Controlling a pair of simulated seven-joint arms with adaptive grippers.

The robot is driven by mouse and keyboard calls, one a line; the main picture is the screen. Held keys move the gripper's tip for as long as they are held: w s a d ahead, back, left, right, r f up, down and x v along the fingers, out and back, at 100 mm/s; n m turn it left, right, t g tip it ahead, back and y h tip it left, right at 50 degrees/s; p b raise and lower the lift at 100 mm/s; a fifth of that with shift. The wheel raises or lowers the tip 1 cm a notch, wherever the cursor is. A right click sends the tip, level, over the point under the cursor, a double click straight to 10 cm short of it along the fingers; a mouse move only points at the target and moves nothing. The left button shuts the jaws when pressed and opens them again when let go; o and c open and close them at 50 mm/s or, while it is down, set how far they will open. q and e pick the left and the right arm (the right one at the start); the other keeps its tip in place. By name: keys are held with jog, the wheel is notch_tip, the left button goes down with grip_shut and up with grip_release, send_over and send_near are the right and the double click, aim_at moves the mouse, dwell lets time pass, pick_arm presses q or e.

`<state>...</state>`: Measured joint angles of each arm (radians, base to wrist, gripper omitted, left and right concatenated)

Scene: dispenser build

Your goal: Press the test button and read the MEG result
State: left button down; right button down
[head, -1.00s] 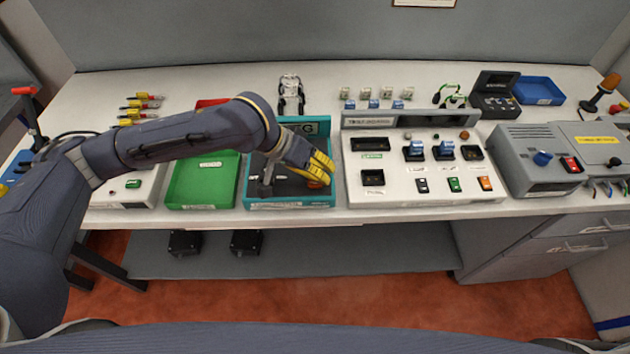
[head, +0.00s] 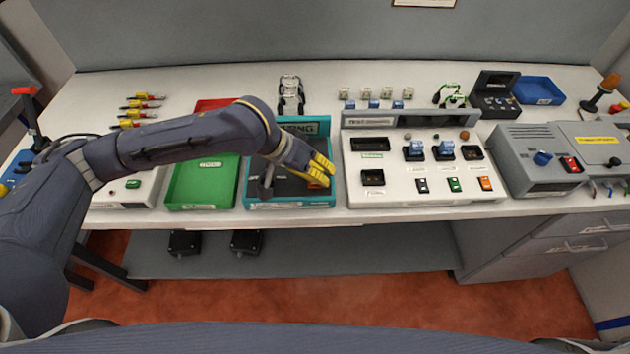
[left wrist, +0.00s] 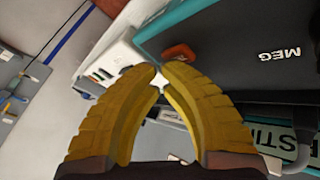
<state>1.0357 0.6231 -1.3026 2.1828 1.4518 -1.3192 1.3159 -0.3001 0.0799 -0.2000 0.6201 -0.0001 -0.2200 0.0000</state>
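The teal tester (head: 332,198) has a dark deck marked MEG (left wrist: 279,54) in the left wrist view. An orange-red button (head: 318,183) on it shows just beside my left fingertips, and also in the left wrist view (left wrist: 180,53). My left gripper (head: 327,168) has yellow fingers with their tips almost together and nothing between them. I cannot tell whether they touch the button. The tester's display (head: 305,128) is partly hidden by my arm; the letters "TING" show. The left wrist view shows "STIN" on the display (left wrist: 262,130), cut off. My right gripper is in neither view.
A green tray (head: 205,185) stands left of the tester. A white panel with sockets and switches (head: 400,195) stands close on its right. A grey unit (head: 530,170) stands farther right. Connectors (head: 140,105) lie at the back left.

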pick_arm(q)
jog(key=shift+r, duration=0.1)
dwell(0.3)
jog(key=shift+r, duration=0.75)
jog(key=shift+r, duration=2.5)
